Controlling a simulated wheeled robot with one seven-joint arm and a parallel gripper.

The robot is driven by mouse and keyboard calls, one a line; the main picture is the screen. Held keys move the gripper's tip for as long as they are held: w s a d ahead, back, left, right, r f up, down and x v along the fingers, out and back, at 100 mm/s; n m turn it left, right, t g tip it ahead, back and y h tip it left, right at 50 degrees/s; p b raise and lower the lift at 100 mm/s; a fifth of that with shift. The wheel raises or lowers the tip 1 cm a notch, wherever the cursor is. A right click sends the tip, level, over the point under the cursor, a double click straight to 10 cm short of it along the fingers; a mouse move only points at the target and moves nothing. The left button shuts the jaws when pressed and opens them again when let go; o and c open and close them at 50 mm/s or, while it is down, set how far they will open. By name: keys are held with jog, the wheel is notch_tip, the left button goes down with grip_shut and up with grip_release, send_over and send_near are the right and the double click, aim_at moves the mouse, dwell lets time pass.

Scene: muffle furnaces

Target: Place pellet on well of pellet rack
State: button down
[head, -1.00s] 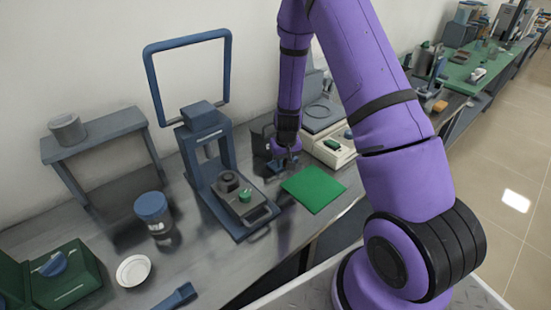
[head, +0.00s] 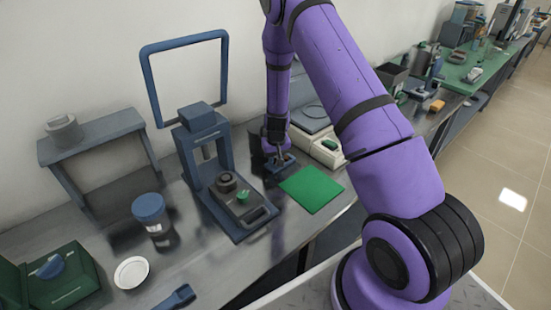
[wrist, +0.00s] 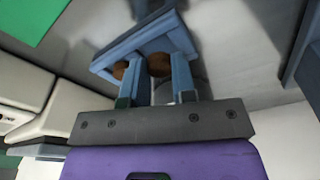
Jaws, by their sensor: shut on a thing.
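The pellet rack (head: 279,167) is a small blue frame on the bench, just left of the green mat; in the wrist view it (wrist: 124,48) lies beyond my fingertips, tilted in the picture. My gripper (head: 281,158) is at the rack, pointing down; in the wrist view its two pale-blue fingers (wrist: 157,72) are close around a brown round pellet (wrist: 158,64). Another brown round shape (wrist: 119,70) shows beside the left finger, partly hidden; I cannot tell whether it is a pellet or a well. I cannot tell whether the held pellet touches the rack.
A green mat (head: 312,189) lies right of the rack. A blue press (head: 207,155) stands to the left, with a balance-like device (head: 316,146) behind to the right. A blue-lidded jar (head: 150,211), white dish (head: 131,272) and green case (head: 65,285) are farther left.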

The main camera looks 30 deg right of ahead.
jog(key=shift+f, duration=0.15)
jog(key=shift+f, duration=0.3)
jog(key=shift+s+f, duration=0.1)
jog(key=c, duration=0.9)
grip_release()
jog(key=shift+f, duration=0.1)
